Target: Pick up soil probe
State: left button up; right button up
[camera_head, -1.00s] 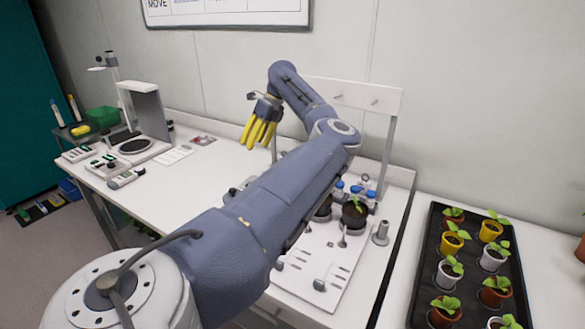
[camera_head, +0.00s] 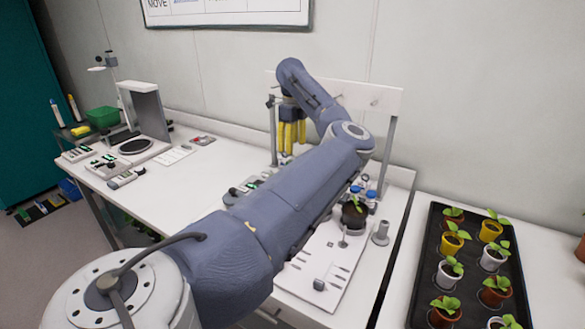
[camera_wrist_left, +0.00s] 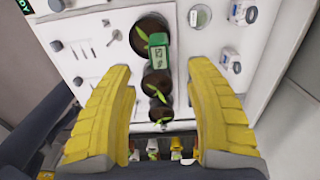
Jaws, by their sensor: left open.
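The soil probe (camera_wrist_left: 158,60) looks like a green handheld body with a small digital display. In the left wrist view it shows between my fingers, over the dark soil of round pots; I cannot tell how deep it stands. In the head view my own arm hides it. My left gripper (camera_head: 291,138) has yellow fingers pointing down above the white board. It also shows in the left wrist view (camera_wrist_left: 160,76), open, with one finger on each side of the probe and gaps to both. My right gripper is not in view.
A soil pot (camera_head: 354,216) and blue-capped bottles (camera_head: 371,198) stand on the white board (camera_head: 335,268). A metal post (camera_head: 380,235) is at its right. A black seedling tray (camera_head: 423,268) fills the right bench. The left bench top (camera_head: 190,178) has free room.

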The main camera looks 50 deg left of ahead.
pick_arm(q)
jog(key=shift+d+f, duration=0.1)
jog(key=shift+f, duration=3.85)
jog(key=shift+c, duration=0.3)
grip_shut()
jog(key=shift+r, duration=0.15)
